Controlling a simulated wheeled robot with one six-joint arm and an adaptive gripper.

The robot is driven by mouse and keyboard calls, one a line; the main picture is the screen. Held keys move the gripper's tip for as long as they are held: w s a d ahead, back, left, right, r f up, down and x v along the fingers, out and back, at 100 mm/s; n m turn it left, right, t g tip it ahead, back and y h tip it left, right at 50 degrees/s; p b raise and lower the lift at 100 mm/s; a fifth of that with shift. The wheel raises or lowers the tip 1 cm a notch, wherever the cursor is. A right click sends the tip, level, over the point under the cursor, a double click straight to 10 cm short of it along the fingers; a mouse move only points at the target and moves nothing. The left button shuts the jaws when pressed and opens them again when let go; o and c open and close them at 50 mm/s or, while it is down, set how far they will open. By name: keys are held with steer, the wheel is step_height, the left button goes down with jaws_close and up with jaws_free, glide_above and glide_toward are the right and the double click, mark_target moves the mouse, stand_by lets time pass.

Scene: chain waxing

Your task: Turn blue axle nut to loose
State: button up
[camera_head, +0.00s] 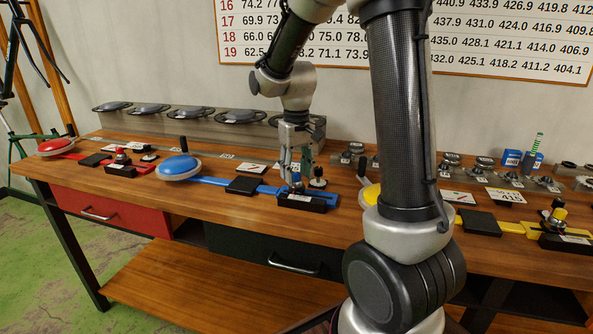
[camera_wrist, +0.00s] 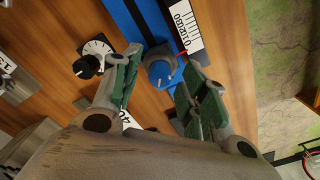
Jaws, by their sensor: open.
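The blue axle nut (camera_wrist: 161,70) shows in the wrist view as a round blue knob with a white mark on top. It sits on the blue fixture, between the two green-padded fingers of my gripper (camera_wrist: 163,78). My gripper is open, with a finger on either side of the nut; I cannot tell whether either finger touches it. In the head view my gripper (camera_head: 293,172) points down over the right end of the blue fixture (camera_head: 229,182), above a black block (camera_head: 304,201). The nut is mostly hidden there by the fingers.
A black knob on a white dial (camera_wrist: 91,60) stands close beside the left finger in the wrist view. A blue disc (camera_head: 178,167) lies at the fixture's left end, with a black pad (camera_head: 243,186) between. Red (camera_head: 62,147) and yellow (camera_head: 480,222) fixtures flank it on the bench.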

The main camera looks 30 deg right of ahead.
mark_target(297, 173)
step_height(297, 173, up, 12)
stand_by(0.4)
stand_by(0.4)
